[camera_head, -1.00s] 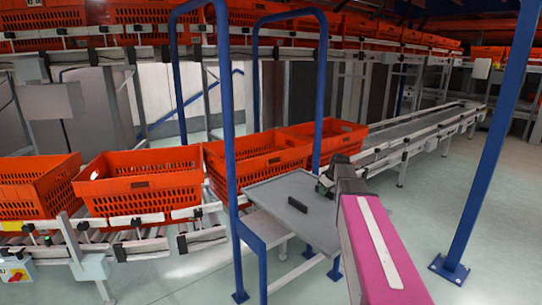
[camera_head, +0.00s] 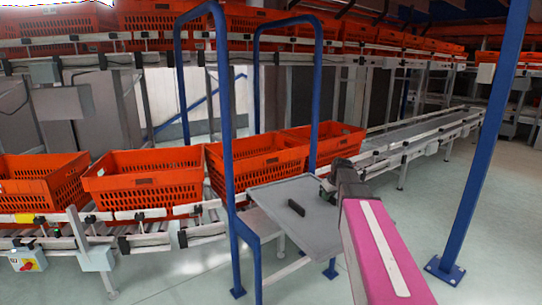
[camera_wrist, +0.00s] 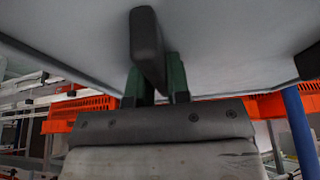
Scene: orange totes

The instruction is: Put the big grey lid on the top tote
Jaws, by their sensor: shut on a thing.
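The big grey lid (camera_head: 281,193) is a flat panel with a dark bar (camera_head: 297,208) on its face. It is held out ahead, tilted in the picture. My gripper (camera_head: 326,191) is at its right edge, partly hidden by my arm. In the wrist view the green fingers (camera_wrist: 163,82) are shut on the lid, whose pale face (camera_wrist: 225,45) spans the top with a dark bar (camera_wrist: 147,40) by the fingers. Orange totes, one of them (camera_head: 256,160) behind the lid, stand on the lower conveyor; others (camera_head: 270,28) line an upper one. Which is the top tote is unclear.
Blue posts (camera_head: 229,150) stand close to the lid's left edge and behind it. Another blue post (camera_head: 487,140) stands at right. The roller conveyor (camera_head: 430,128) runs empty to the back right. The floor (camera_head: 410,215) at right is clear.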

